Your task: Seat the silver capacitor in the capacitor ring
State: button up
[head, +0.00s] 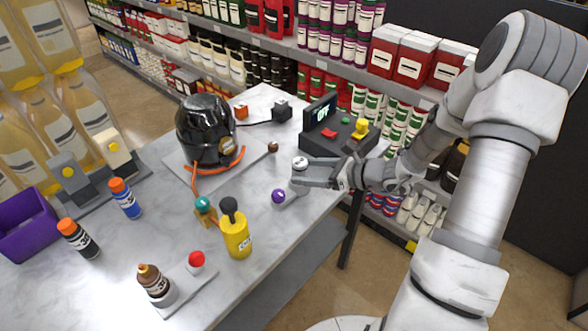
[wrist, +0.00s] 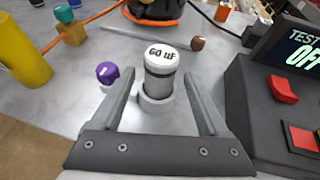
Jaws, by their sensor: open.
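The silver capacitor (wrist: 160,78) stands roughly upright, with a white top marked in black. Its foot is inside a pale grey collar (wrist: 155,105); I cannot tell whether this is the capacitor ring. My gripper (wrist: 159,76) is open, with one finger on each side of the capacitor and a visible gap at both sides. In the head view the capacitor's white top (head: 300,162) shows at the tips of my gripper (head: 300,176), near the table's right edge. The gripper hides the lower part there.
A purple ball (head: 278,196) is close left of my gripper. The black pump (head: 205,130) with an orange hose stands behind on a plate. A test box (head: 322,135) reading OFF is at the right. A yellow bottle (head: 236,235) stands nearer the front.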

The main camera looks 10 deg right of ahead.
jog(key=v, duration=0.6)
jog(key=shift+s+d, duration=0.2)
jog(key=shift+s, duration=0.05)
jog(key=shift+r, duration=0.15)
